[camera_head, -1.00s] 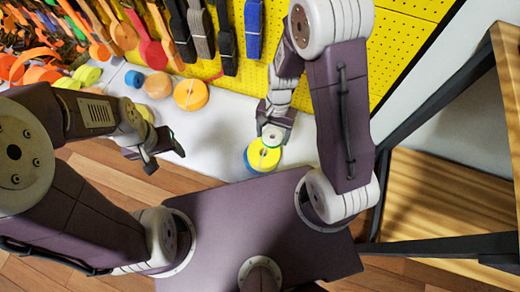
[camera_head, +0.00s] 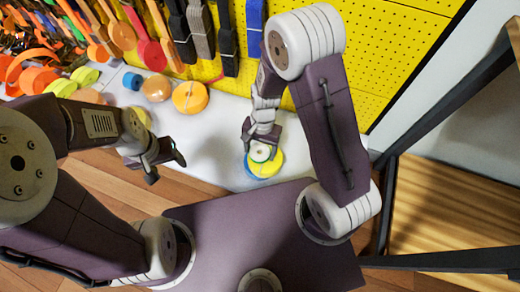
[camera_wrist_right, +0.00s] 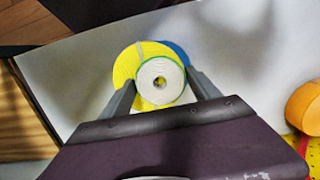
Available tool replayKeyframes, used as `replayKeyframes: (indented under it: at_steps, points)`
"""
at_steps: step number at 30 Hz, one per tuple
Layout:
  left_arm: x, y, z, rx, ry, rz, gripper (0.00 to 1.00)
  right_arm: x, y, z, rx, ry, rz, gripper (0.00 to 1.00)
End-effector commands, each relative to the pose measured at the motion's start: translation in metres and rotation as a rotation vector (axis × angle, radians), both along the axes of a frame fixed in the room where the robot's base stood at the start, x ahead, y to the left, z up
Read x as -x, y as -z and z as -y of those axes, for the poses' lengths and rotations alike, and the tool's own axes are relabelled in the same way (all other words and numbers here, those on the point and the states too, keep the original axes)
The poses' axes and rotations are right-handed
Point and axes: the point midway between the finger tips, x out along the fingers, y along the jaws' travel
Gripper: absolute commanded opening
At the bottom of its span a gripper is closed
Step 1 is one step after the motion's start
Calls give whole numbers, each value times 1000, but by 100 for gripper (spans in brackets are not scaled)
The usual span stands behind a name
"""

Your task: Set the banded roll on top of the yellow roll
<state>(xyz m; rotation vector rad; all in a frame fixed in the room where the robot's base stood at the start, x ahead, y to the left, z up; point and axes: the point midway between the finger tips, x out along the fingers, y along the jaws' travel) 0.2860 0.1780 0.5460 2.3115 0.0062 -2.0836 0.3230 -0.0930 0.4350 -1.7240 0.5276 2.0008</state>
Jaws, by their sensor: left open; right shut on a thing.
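The banded roll (camera_head: 260,153), white with a green edge, is between the fingers of my right gripper (camera_head: 261,145), which is shut on it. In the right wrist view the banded roll (camera_wrist_right: 160,82) sits between the two fingers (camera_wrist_right: 160,88) and overlaps the yellow roll (camera_wrist_right: 126,66). In the head view the yellow roll (camera_head: 270,167) shows below and right of it. I cannot tell whether the two rolls touch. A blue roll (camera_head: 247,169) shows beside or under the yellow one, also in the wrist view (camera_wrist_right: 178,49). My left gripper (camera_head: 166,165) is open and empty, left of them.
The white surface (camera_head: 213,135) is bare left of the rolls. Orange rolls (camera_head: 189,97) and a small blue roll (camera_head: 133,80) lie farther back. The yellow pegboard (camera_head: 375,40) with hanging straps stands behind. A dark frame with wooden boards (camera_head: 450,205) is at right.

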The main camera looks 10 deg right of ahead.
Motion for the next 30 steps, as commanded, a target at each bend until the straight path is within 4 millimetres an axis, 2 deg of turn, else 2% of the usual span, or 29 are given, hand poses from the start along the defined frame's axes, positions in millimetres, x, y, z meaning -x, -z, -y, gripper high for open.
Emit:
replayKeyframes:
  at_steps: [1,3,13,16,24,30]
  points:
    - [0,1,0,0,0,0,65,0,1,0,0,0,0,77]
    - [0,0,0,0,0,0,65,0,1,0,0,0,0,93]
    - [0,-2,0,0,0,0,65,0,-4,0,0,0,0,93]
    - [0,-17,0,0,0,0,65,-2,-23,1,-1,0,1,93]
    - [0,-63,0,0,0,0,65,-11,-94,7,-1,0,3,93]
    - [0,-76,0,0,0,0,65,-14,-119,10,0,0,0,93]
